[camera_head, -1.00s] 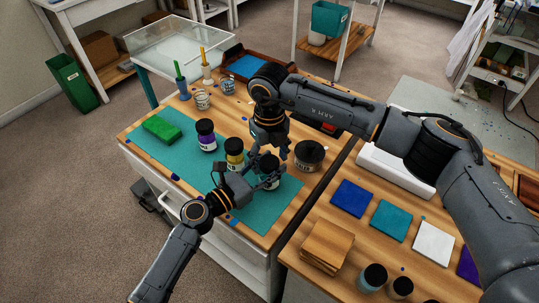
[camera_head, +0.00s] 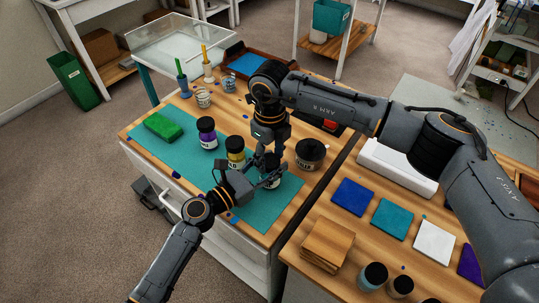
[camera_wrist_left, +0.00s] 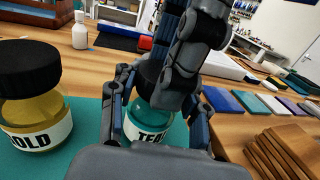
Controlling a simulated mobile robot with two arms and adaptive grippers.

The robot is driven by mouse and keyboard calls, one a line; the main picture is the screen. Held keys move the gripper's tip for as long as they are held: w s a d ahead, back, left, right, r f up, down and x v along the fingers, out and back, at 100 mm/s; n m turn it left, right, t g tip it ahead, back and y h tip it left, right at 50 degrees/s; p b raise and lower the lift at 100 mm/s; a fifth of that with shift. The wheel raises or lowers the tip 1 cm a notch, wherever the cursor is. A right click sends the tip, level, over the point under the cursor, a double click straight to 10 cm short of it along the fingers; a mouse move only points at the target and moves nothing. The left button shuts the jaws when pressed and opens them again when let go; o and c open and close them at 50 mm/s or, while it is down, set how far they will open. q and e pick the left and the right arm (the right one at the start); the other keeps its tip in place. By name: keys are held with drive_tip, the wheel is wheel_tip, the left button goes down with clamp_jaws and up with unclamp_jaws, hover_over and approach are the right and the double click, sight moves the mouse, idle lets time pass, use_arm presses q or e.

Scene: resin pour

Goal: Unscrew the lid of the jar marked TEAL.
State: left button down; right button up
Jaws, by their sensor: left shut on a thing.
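The TEAL jar (camera_wrist_left: 152,126) stands upright on the teal mat (camera_head: 258,213), its label partly showing in the left wrist view. It is mostly hidden behind my grippers in the head view. My left gripper (camera_wrist_left: 157,115) is shut on the jar's body, with one finger on each side. My right gripper (camera_head: 268,153) points down from above at the jar's top. In the left wrist view it covers much of the dark lid (camera_wrist_left: 147,72). Its fingers are at the lid's height, but I cannot tell whether they grip the lid.
A GOLD jar (camera_head: 235,153) stands close left of the TEAL jar. A purple jar (camera_head: 207,133) and a green block (camera_head: 163,126) are farther left. Coloured tiles lie on the right table.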

use_arm(q)
drive_tip(key=shift+a, duration=0.2)
use_arm(e)
drive_tip(key=shift+o, duration=1.4)
drive_tip(key=shift+w+d, duration=0.1)
drive_tip(key=shift+d, duration=0.05)
use_arm(q)
drive_tip(key=shift+d, duration=0.1)
use_arm(e)
drive_tip(key=shift+r, duration=0.1)
wheel_tip(320, 180, up, 4)
drive_tip(key=shift+r, duration=0.15)
drive_tip(key=shift+c, duration=0.4)
drive_tip(key=r+m, duration=0.3)
drive_tip(key=shift+a, duration=0.25)
drive_tip(key=shift+s, duration=0.2)
drive_tip(key=shift+m, duration=0.3)
wheel_tip(320, 180, down, 8)
drive_tip(key=shift+r, duration=0.2)
drive_tip(key=shift+c, duration=0.4)
